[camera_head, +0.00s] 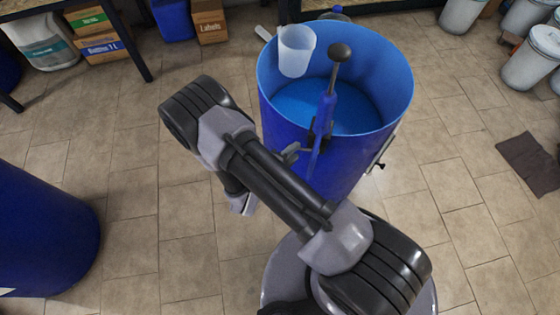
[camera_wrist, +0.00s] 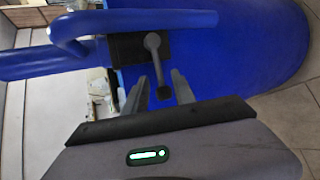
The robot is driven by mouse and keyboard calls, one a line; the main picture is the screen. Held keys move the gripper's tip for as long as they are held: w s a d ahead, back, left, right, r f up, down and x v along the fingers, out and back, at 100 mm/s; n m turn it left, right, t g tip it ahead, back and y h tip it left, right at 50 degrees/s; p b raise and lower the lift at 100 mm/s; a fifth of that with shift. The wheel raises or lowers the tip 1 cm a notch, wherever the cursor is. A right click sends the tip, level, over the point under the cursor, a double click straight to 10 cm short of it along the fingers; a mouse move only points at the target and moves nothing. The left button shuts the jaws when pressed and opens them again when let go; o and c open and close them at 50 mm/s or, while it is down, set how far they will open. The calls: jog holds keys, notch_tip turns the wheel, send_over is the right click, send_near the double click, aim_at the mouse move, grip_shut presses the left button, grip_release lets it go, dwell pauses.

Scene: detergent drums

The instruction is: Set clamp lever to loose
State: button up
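A blue hand pump (camera_head: 325,115) with a black knob stands clamped at the near rim of an open blue drum (camera_head: 388,60). In the wrist view its clamp is a black block (camera_wrist: 128,47) against the blue drum wall (camera_wrist: 225,55). The grey clamp lever (camera_wrist: 157,62) runs from a round pivot down the picture to a dark tip. My gripper (camera_wrist: 160,78) is open, with one finger on each side of the lever's lower part. I cannot tell whether either finger touches it.
A translucent jug (camera_head: 296,50) hangs on the drum's far left rim. Another blue drum (camera_head: 40,230) stands at the left. Boxes (camera_head: 100,45) sit under a shelf at the back left, and white buckets (camera_head: 530,60) stand at the right.

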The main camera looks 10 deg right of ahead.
jog(key=p+v, duration=0.3)
jog(key=v, duration=1.3)
